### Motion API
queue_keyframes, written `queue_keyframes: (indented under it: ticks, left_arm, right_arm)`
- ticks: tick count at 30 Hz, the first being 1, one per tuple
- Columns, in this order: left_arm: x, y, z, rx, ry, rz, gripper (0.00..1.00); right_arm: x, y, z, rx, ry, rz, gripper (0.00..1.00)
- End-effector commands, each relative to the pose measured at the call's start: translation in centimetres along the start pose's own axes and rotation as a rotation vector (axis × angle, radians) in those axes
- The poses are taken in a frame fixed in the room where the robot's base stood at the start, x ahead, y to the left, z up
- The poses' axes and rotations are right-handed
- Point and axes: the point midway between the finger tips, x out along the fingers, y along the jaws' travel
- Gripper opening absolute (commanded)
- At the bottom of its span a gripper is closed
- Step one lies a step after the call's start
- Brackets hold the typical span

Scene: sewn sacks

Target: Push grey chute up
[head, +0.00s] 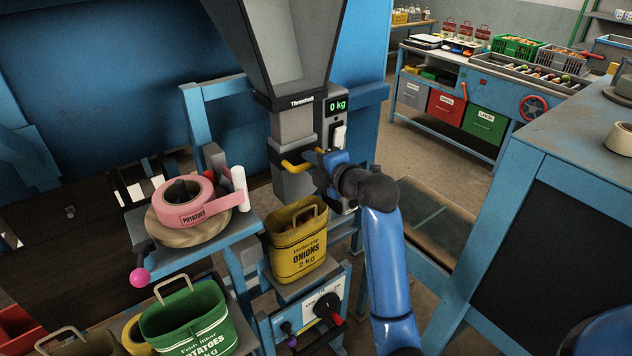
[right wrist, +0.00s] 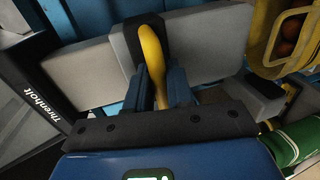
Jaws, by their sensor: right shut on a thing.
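The grey chute (head: 295,126) hangs under the big grey hopper in the head view. Its lower part (head: 291,184) has a dark band and a yellow handle (head: 296,167) on its front. My right gripper (head: 319,160) reaches in from the right and is shut on the yellow handle. In the right wrist view, the fingers (right wrist: 161,86) sit on both sides of the yellow handle (right wrist: 152,52), with grey chute faces around it. A yellow onions sack (head: 297,243) stands open below the chute. My left gripper is not in view.
The scale display (head: 337,105) reads 0 kg. A pink tape roll (head: 184,204) sits on the left shelf, above a green potatoes sack (head: 186,320). A blue-framed dark panel (head: 566,225) stands at the right.

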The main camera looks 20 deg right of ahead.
Motion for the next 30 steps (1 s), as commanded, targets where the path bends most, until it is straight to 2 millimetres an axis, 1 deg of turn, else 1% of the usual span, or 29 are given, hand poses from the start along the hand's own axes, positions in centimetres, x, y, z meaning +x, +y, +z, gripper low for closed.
queue_keyframes:
  ticks: [1, 3, 6, 9, 12, 15, 26, 27, 29, 30]
  left_arm:
    - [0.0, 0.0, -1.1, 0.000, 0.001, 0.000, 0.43]
    - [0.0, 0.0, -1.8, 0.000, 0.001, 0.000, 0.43]
    - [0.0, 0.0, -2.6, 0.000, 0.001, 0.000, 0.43]
    - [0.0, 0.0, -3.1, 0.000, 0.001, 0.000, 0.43]
    - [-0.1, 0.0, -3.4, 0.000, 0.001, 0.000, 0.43]
    - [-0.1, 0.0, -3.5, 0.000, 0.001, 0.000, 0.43]
    - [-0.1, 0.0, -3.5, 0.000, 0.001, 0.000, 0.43]
    - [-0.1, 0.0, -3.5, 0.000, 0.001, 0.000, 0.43]
    - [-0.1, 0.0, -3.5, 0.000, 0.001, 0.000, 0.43]
    - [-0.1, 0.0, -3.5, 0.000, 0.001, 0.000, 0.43]
  right_arm:
    - [-0.4, 2.2, -0.1, -0.003, 0.002, 0.010, 0.00]
    - [-0.8, 3.9, -0.1, -0.004, 0.002, 0.011, 0.00]
    - [-1.2, 5.9, -0.1, -0.003, 0.002, 0.010, 0.00]
    - [-1.6, 7.3, -0.1, -0.003, 0.001, 0.010, 0.00]
    - [-1.8, 8.1, -0.1, -0.003, 0.001, 0.008, 0.00]
    - [-1.8, 8.5, 0.0, -0.002, 0.001, 0.008, 0.00]
    - [-1.9, 8.8, 0.0, -0.002, 0.001, 0.014, 0.00]
    - [-1.9, 8.8, 0.0, -0.003, 0.001, 0.015, 0.28]
    - [-1.9, 8.8, 0.0, -0.003, 0.001, 0.014, 0.37]
    - [-1.9, 8.8, 0.0, -0.002, 0.001, 0.013, 0.37]
